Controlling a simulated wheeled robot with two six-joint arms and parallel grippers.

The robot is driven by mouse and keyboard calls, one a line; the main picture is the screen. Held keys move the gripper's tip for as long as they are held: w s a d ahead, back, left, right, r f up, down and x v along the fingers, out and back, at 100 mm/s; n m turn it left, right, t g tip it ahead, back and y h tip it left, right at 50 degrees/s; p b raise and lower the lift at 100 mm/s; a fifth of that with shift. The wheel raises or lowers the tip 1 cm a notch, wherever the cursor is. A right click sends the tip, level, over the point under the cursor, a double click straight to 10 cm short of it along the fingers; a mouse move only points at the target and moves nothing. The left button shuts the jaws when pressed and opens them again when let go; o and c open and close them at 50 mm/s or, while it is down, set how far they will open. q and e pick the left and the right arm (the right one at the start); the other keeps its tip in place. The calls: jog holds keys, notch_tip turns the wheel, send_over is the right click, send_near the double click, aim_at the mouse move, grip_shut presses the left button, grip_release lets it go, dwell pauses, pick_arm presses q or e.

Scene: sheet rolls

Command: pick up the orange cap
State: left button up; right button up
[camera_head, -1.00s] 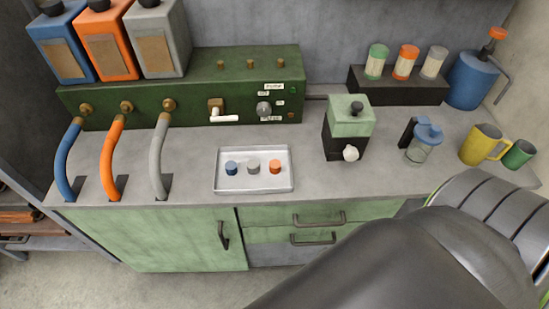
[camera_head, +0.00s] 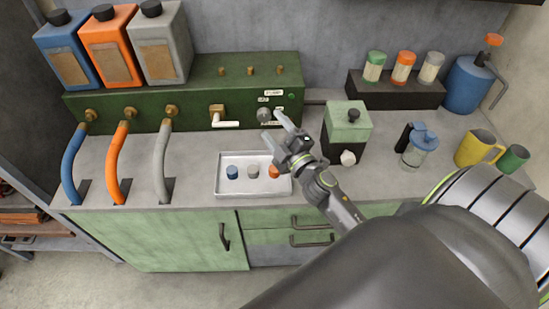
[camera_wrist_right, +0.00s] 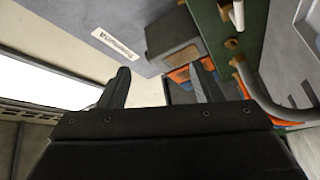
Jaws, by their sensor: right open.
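The orange cap (camera_head: 273,171) sits in a shallow white tray (camera_head: 254,191) on the grey counter, at the right of a row with a grey cap (camera_head: 253,171) and a blue cap (camera_head: 232,172). My right gripper (camera_head: 272,126) is open and empty. In the head view it appears above and just right of the tray, its fingers pointing up and left, past the cap. In the right wrist view, my right gripper's two fingers (camera_wrist_right: 164,70) stand apart with nothing held; no cap can be made out there. My left gripper is not in view.
A green machine (camera_head: 190,100) with blue, orange and grey hoses stands behind the tray. A green-topped dispenser (camera_head: 347,122) stands close right of my right gripper.

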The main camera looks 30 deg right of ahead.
jog(key=w+a+r+n+g+y, duration=0.2)
jog(key=a+r+n+y, duration=0.3)
jog(key=a+n+y, duration=0.55)
jog(key=n+g+h+b, duration=1)
jog(key=n+g+b, duration=0.2)
jog(key=n+g, duration=0.3)
send_over(275, 171)
jog(key=shift+m+g, duration=0.5)
jog(key=shift+m, duration=0.25)
jog(key=f, duration=1.3)
jog(key=d+f, duration=0.1)
jog(key=f, duration=0.5)
jog(key=shift+w+f, duration=0.1)
jog(key=shift+f, duration=0.3)
jog(key=shift+a+f+b, duration=0.15)
jog(key=shift+f+b, duration=0.5)
jog(key=shift+f, duration=0.15)
jog(key=shift+w+a+f+p, duration=0.15)
jog(key=shift+f+p, duration=0.2)
jog(key=shift+f, duration=0.2)
jog(key=shift+w+d+f+p, duration=0.1)
jog(key=shift+f+p, duration=0.25)
jog(key=shift+f, duration=0.6)
